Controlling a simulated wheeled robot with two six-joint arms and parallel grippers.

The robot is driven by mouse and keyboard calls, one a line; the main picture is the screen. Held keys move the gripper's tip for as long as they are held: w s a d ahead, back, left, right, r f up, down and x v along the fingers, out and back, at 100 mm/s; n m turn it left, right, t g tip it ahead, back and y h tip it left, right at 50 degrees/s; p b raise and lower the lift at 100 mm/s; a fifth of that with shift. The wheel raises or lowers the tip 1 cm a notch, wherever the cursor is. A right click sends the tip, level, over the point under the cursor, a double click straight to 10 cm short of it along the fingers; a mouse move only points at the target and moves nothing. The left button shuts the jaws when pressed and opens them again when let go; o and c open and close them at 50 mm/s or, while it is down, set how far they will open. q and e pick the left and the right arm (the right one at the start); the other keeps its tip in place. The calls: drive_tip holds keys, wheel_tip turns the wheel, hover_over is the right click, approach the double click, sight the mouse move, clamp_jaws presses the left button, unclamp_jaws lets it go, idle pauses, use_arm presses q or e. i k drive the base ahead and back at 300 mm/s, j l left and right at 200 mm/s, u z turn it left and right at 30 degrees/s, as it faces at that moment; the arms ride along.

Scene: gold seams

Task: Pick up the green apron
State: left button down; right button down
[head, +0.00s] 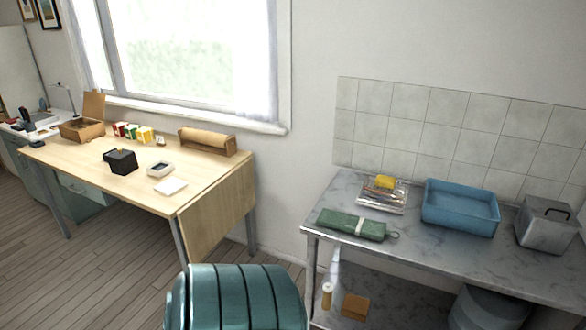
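The green apron (352,225) looks like a folded or rolled dark green bundle with a pale band around it and a small loop at its right end. It lies near the front left edge of the grey metal-topped table (420,250) on the right. Neither of my grippers shows in the head view, so their state and place cannot be seen.
A wire rack (383,199) with a yellow sponge (385,182), a blue basin (459,208) and a metal box (545,226) stand behind and right of the apron. A teal ribbed object (235,298) fills the lower middle. A wooden table (120,170) stands left.

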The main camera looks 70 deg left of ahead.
sight(361, 226)
drive_tip(key=u, duration=1.9)
drive_tip(key=i+l, duration=0.45)
drive_tip(key=l, duration=0.2)
drive_tip(key=i+l+z, duration=0.1)
drive_tip(key=i+l, duration=0.3)
drive_tip(key=l, duration=0.2)
